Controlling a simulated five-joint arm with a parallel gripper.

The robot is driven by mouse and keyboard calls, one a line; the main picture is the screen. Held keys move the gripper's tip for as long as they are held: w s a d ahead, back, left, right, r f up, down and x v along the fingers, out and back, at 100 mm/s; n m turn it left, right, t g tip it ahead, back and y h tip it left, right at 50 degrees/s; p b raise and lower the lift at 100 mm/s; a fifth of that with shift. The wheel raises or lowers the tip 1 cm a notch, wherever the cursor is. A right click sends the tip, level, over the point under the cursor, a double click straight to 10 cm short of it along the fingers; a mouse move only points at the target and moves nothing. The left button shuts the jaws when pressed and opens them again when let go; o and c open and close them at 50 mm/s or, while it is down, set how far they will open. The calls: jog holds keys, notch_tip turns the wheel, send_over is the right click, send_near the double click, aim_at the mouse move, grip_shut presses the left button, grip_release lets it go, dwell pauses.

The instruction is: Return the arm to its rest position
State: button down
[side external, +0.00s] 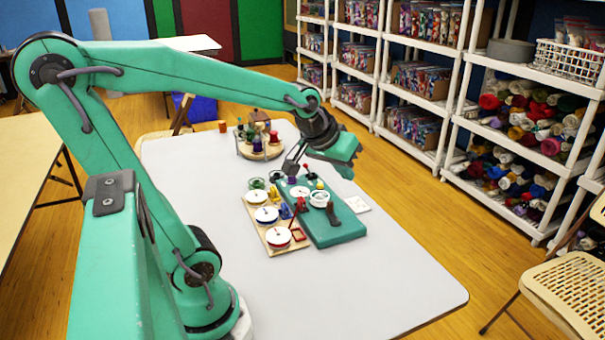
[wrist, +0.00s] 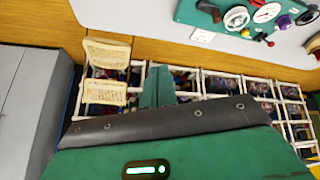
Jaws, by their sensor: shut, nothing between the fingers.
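My green arm reaches from the left over the white table (side external: 350,285) in the side external view. My gripper (side external: 345,170) hangs above the far end of a green board (side external: 338,232), clear of the things below it. The gripper is shut with nothing held. In the wrist view its green fingers (wrist: 158,75) point away past the table's edge toward the floor and shelves. The green board also shows at the top of the wrist view (wrist: 210,28), with white round pieces and small knobs on it.
A wooden tray (side external: 262,222) with white round discs lies beside the green board. A round stand (side external: 245,148) with small coloured items is farther back. White shelves (side external: 455,120) line the right side. A folding chair (side external: 565,290) stands at the right. The table's near part is clear.

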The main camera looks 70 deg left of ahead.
jog(key=s+d+m+g+h, duration=0.1)
jog(key=s+d+m, duration=0.4)
jog(key=s, duration=0.5)
jog(key=shift+s+d+r+h, duration=0.2)
jog(key=shift+d+h, duration=0.1)
jog(key=shift+d, duration=0.95)
